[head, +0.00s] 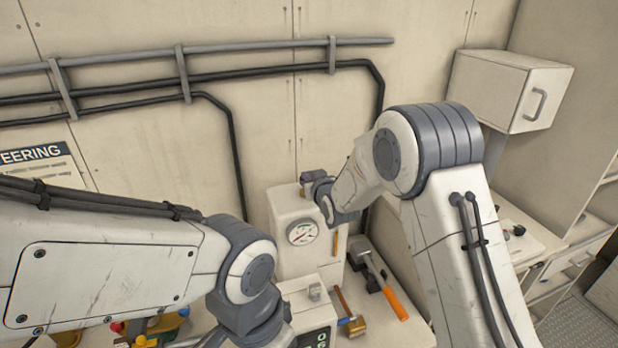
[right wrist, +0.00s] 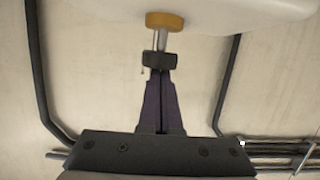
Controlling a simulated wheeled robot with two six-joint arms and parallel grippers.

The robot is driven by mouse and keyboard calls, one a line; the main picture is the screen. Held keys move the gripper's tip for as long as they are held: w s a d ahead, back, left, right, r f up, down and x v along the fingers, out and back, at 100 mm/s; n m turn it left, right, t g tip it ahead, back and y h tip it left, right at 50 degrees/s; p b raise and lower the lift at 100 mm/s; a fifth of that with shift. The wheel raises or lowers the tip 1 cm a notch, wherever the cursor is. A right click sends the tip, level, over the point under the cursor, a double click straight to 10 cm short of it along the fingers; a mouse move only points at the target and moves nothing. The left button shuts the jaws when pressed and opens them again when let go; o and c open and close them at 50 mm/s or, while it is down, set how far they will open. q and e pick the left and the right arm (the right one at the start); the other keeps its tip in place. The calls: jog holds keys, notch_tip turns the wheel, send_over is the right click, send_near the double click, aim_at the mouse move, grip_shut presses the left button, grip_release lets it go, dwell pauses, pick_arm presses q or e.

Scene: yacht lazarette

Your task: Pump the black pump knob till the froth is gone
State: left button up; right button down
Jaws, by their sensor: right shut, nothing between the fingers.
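The black pump knob (right wrist: 161,60) sits at the end of a short silver rod with an orange collar (right wrist: 165,20) in the right wrist view. My right gripper (right wrist: 160,73) is shut and empty, its fingertips lined up with the knob; I cannot tell whether they touch it. In the head view a white housing (head: 293,256) carries a round gauge (head: 302,232) and a narrow amber strip (head: 335,244). My right wrist is at its top and hides the knob. I cannot make out froth in the strip. My left gripper is out of view.
A lower white box (head: 305,296) stands in front. Dark pipes (head: 237,150) run along the back wall. A white cabinet (head: 505,90) hangs at right.

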notch_tip(320, 180, down, 2)
jog(key=shift+f+b, duration=0.2)
jog(key=shift+b, duration=0.7)
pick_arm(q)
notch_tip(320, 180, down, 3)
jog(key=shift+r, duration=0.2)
pick_arm(e)
jog(key=shift+r, duration=0.3)
notch_tip(320, 180, up, 4)
jog(key=shift+s+p, duration=0.15)
jog(key=shift+p, duration=0.6)
pick_arm(q)
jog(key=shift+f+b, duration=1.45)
jog(key=shift+b, duration=0.65)
pick_arm(e)
jog(key=v, duration=0.9)
jog(key=shift+s, duration=0.2)
jog(key=shift+r, duration=0.1)
